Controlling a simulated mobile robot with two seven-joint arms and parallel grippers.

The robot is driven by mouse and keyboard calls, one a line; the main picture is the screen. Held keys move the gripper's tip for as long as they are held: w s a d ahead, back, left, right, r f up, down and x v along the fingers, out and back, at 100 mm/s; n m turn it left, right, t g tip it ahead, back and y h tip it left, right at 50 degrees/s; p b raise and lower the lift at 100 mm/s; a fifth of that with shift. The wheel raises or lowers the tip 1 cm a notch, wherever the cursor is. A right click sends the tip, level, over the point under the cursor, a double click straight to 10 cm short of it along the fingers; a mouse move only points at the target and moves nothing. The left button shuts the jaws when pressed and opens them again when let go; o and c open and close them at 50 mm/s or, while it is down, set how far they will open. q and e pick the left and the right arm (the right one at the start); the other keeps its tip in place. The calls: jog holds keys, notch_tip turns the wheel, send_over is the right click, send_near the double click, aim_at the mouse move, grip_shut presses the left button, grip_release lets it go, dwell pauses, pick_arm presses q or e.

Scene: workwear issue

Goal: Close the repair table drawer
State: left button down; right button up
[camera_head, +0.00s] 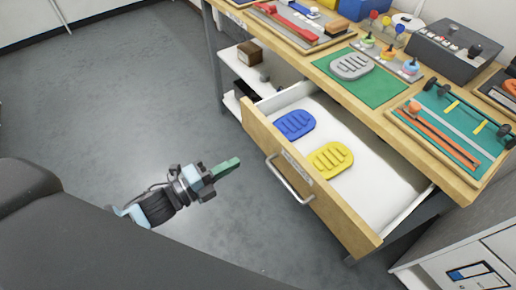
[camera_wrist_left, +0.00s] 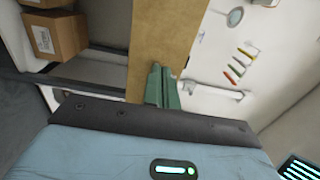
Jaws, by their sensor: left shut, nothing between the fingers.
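The repair table drawer (camera_head: 375,196) stands pulled out, with a wooden front and a white inside. Its metal bar handle (camera_head: 289,182) is on the front. A blue pad (camera_head: 295,124) and a yellow pad (camera_head: 331,160) lie in the drawer. My left gripper (camera_head: 236,162) is shut and empty, to the left of the drawer front and apart from the handle. Its green fingers (camera_wrist_left: 162,86) also show together in the left wrist view, before a wooden panel (camera_wrist_left: 166,35); I cannot tell whether they touch it. My right gripper is not in view.
The repair table top (camera_head: 318,62) holds a green mat (camera_head: 375,88) with a grey pad, a grey control box (camera_head: 440,50) and tool boards. A shelf below it holds a brown box (camera_head: 249,53). A white cabinet (camera_head: 465,262) stands lower right. The grey floor at left is clear.

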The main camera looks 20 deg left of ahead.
aim_at(268, 145)
pick_arm(q)
jog(key=x, duration=0.8)
jog(key=shift+w+d, duration=0.2)
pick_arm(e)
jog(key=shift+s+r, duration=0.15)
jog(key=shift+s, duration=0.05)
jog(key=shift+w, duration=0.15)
